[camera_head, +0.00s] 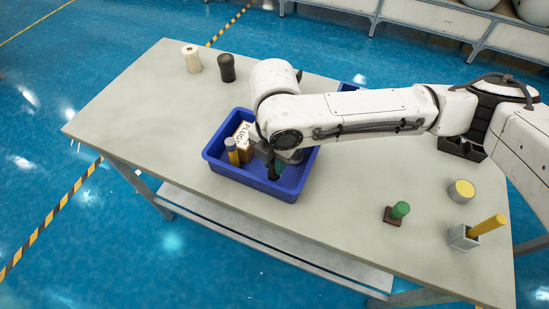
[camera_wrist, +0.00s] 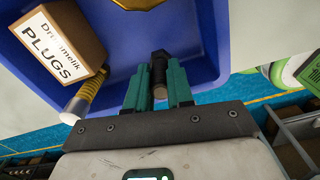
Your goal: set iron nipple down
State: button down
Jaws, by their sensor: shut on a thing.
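The iron nipple (camera_wrist: 159,66) is a dark, short cylinder between the teal fingers of my gripper (camera_wrist: 159,84) in the wrist view. My gripper is shut on it. Both are over the blue bin (camera_wrist: 213,35), near one of its walls. In the head view my gripper (camera_head: 276,168) reaches down into the blue bin (camera_head: 246,183), at its right part. The nipple is hard to make out there. I cannot tell whether it touches the bin floor.
A cream jar (camera_head: 191,59) and dark jar (camera_head: 226,67) stand far left. A green-knobbed stamp (camera_head: 399,211), yellow-topped cylinder (camera_head: 462,190) and grey holder (camera_head: 463,238) stand right.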

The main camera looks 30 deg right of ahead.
jog(key=shift+f, duration=0.45)
jog(key=shift+f+b, duration=0.15)
jog(key=shift+b, duration=0.15)
jog(key=c, duration=1)
grip_release()
notch_tip(320, 180, up, 13)
